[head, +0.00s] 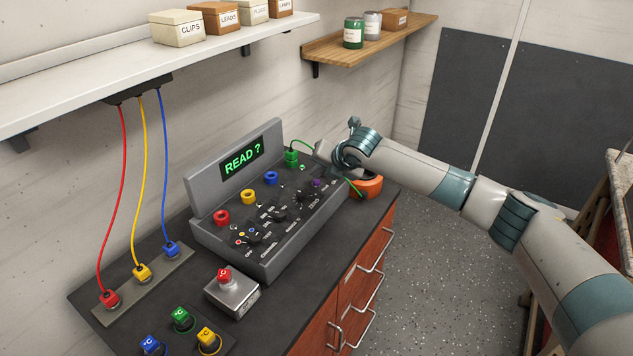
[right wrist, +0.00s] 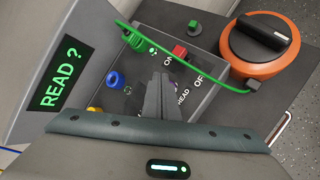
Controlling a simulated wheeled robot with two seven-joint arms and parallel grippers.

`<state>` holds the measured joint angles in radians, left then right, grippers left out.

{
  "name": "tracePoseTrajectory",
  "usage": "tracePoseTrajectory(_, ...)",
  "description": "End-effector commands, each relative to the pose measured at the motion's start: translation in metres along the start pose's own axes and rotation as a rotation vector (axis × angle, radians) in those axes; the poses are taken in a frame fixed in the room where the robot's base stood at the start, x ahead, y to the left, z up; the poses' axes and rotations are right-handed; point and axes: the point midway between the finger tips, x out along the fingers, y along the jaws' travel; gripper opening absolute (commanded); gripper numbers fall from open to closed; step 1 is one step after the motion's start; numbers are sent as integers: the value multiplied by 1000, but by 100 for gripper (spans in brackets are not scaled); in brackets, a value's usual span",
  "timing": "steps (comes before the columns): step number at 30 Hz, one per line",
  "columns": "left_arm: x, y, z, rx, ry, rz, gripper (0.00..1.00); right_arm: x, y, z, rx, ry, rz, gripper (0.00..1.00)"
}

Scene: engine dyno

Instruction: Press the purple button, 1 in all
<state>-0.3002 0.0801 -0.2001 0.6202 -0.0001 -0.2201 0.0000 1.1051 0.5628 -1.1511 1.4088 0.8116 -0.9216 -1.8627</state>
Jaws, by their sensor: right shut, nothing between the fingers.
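The purple button (head: 317,183) is a small knob on the right part of the grey console's (head: 213,241) sloped panel. My right gripper (head: 320,168) is at the console's right end, just above the purple button. In the right wrist view, my right gripper's fingers (right wrist: 163,92) are closed together, empty, and point down at the panel. They hide most of the purple button there, and I cannot tell whether they touch it. The console's screen (head: 242,161) reads "READ ?" in green. My left gripper is not in view.
An orange round device (right wrist: 262,52) with a black handle stands beside the console, joined to a green plug (right wrist: 133,40) by a green cable. A red button (right wrist: 180,51) is near the fingers. A red-topped box (head: 232,292) stands in front of the console.

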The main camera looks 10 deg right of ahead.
Motion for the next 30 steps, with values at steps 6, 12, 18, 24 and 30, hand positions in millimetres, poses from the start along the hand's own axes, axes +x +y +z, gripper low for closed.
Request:
tracePoseTrajectory(6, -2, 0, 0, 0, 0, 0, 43, 3, -2, -3, 0, 1, -1, 0)
tracePoseTrajectory(12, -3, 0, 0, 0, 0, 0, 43, 6, -4, -5, 0, 1, 0, 0)
tracePoseTrajectory(18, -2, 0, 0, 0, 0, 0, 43, 6, -4, -5, 0, 0, 0, 0)
tracePoseTrajectory(24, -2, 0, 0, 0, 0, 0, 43, 6, -4, -5, 0, 0, 0, 0)
tracePoseTrajectory(30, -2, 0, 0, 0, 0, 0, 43, 7, -5, -6, 0, 0, 0, 0)
